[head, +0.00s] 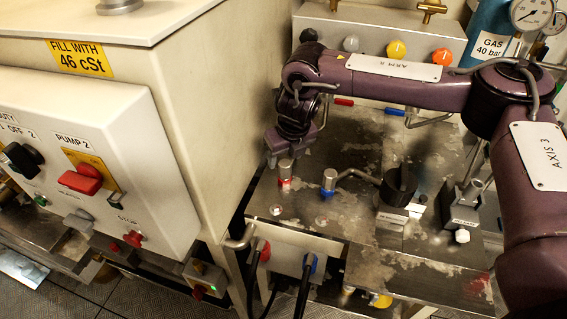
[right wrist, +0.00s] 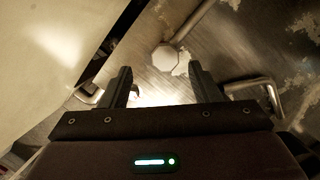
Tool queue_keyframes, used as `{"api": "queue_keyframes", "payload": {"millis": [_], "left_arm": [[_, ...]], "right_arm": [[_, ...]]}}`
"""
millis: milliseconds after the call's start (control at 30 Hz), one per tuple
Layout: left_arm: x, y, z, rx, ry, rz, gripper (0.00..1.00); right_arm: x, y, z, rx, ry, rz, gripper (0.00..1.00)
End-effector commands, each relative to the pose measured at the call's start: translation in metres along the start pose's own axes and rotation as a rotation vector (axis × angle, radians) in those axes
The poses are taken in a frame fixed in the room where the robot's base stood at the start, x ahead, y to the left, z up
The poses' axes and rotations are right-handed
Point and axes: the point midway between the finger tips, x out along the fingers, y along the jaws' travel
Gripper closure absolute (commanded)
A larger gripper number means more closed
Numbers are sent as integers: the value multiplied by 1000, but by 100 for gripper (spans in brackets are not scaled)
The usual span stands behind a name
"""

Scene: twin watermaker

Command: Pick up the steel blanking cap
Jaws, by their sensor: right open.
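Two short steel cylinders stand on the worn steel bench top. One has a red band (head: 285,172); the other has a blue band (head: 329,180) and a bent steel rod beside it. Neither is labelled, so I cannot tell for sure which is the blanking cap. My right gripper (head: 286,150) is just above the red-banded cylinder, pointing down. In the right wrist view its fingers are apart and empty, and an eight-sided steel top (right wrist: 165,58) shows just beyond the fingertips, apart from them. My left gripper is not in view.
A black knob (head: 398,182) on a block stands right of the cylinders. A tall pale cabinet (head: 185,115) with a pump panel (head: 95,165) rises close on the left. A valve box (head: 395,45) stands behind.

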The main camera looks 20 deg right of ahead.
Motion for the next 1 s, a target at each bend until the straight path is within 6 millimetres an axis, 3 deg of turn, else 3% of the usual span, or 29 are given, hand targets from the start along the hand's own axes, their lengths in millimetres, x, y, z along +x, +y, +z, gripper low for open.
{"api": "queue_keyframes", "payload": {"millis": [100, 233, 400, 633, 1000], "left_arm": [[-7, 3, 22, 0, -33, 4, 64], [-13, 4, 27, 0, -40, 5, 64], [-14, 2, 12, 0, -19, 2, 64], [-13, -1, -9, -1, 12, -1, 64], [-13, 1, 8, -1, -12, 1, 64]], "right_arm": [[13, -4, 1, 2, 3, -2, 44], [34, -8, 2, 1, 2, -1, 44], [51, -7, 2, 1, 0, -1, 44], [53, -7, 2, 1, -1, 0, 44], [52, -7, 2, 1, -1, 0, 91]]}}
